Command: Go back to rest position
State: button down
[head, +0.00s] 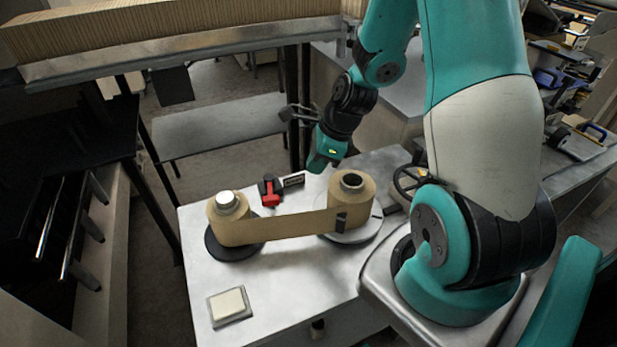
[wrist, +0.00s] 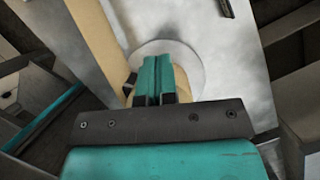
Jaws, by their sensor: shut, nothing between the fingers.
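My gripper (head: 321,166) hangs from my teal arm above the far right part of the grey metal table, just behind and left of the right kraft paper roll (head: 352,187). In the wrist view my gripper (wrist: 155,62) is shut, its teal fingers together and empty. The right roll stands on a pale round plate (head: 350,236). A brown paper web (head: 285,226) runs from it to the left roll (head: 228,212), which stands on a dark disc (head: 217,248). A dark patch (head: 341,221) shows on the web near the right roll.
A red lever switch (head: 270,195) and a small dark label plate (head: 293,181) stand behind the web. A cream block in a tray (head: 229,305) lies at the table's front left. A dark handwheel (head: 409,180) is to the right. A corrugated stack (head: 160,35) stands behind.

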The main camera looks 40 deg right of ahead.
jog(key=shift+r, duration=0.25)
dwell(0.4)
jog(key=s+a+r+n+g, duration=0.1)
jog(key=s+a+r+n, duration=0.2)
jog(key=a+r+n, duration=0.9)
jog(key=s+a+r+n+g, duration=0.1)
jog(key=s+a+r+n, duration=0.2)
jog(key=n, duration=0.7)
jog(key=s+a+r+n, duration=0.3)
jog(key=s+a+n, duration=0.4)
jog(key=s+n, duration=0.2)
jog(key=shift+s+r+n+g+y, duration=0.25)
jog(key=shift+n+g+y, duration=0.15)
jog(key=shift+n, duration=0.8)
